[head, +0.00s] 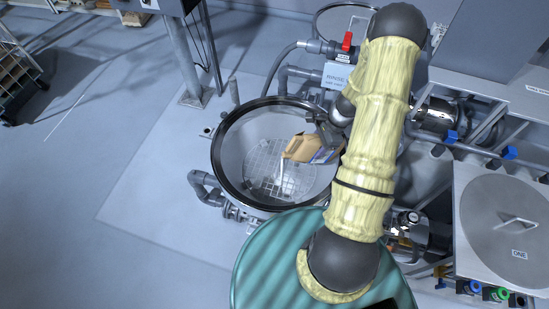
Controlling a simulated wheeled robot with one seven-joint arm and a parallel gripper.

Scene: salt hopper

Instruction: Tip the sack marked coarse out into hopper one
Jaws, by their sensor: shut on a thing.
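My gripper (322,135) is shut on a tan sack (300,148) with a blue patch. It holds the sack tilted over an open round vessel (217,160) with a black rim. A thin white stream runs down from the sack's lower left end towards a wire grid (265,172) inside the vessel. The sack's marking is too small to read. At the right stands a steel unit with a closed round lid (505,215) with a handle; a small label on it seems to read "ONE" (519,254). No number shows on the open vessel.
A sign starting "RINSE" (337,77) and a red valve handle (347,41) are behind the vessel. Pipes (205,180) and a grey post (185,60) stand close by. A green ribbed round surface (262,262) is in front.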

